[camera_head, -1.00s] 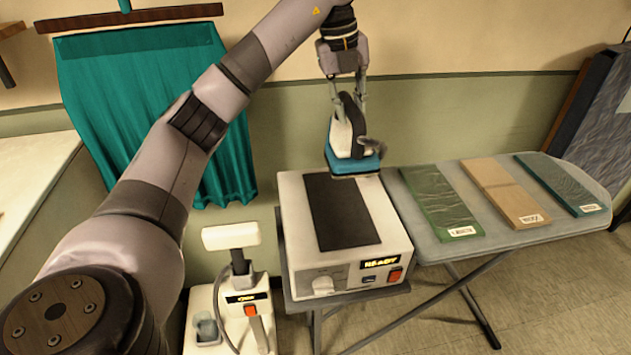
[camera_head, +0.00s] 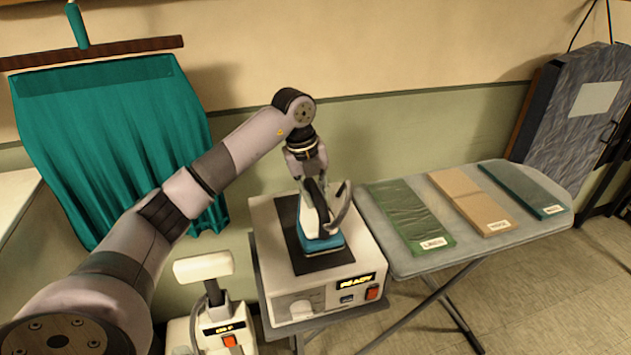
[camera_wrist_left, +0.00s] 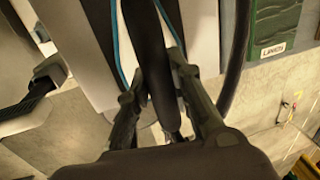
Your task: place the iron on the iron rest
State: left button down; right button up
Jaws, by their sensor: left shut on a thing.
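The iron (camera_head: 322,241) has a white body, a teal base and a dark handle. It sits low over the dark pad of the iron rest (camera_head: 290,222), a white box with a lit READY label. The base looks to be at the pad's surface, but I cannot tell if it bears on it. My left gripper (camera_head: 312,186) comes down from above and is shut on the iron's handle. In the left wrist view the gripper's fingers (camera_wrist_left: 160,88) flank the dark handle. My right gripper is not in view.
An ironing board (camera_head: 400,262) with green, tan and teal cloth samples stands to the right. A white steamer unit (camera_head: 203,266) stands to the left of the rest. A teal curtain (camera_head: 115,140) hangs on the wall behind my arm.

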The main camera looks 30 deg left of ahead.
aim_at(316, 220)
pick_arm(q)
jog(key=shift+f+p, duration=0.35)
jog(key=shift+f, duration=1.4)
jog(key=c, duration=1.9)
grip_release()
jog(key=shift+f, duration=0.25)
jog(key=o, duration=0.5)
jog(key=shift+s, duration=0.1)
jog(key=shift+c, duration=0.2)
jog(key=shift+r, duration=0.1)
notch_tip(316, 220, up, 12)
jog(key=s+a+b, duration=0.1)
jog(key=b, duration=0.1)
jog(key=shift+s+a, duration=0.25)
jog(key=shift+s, duration=0.1)
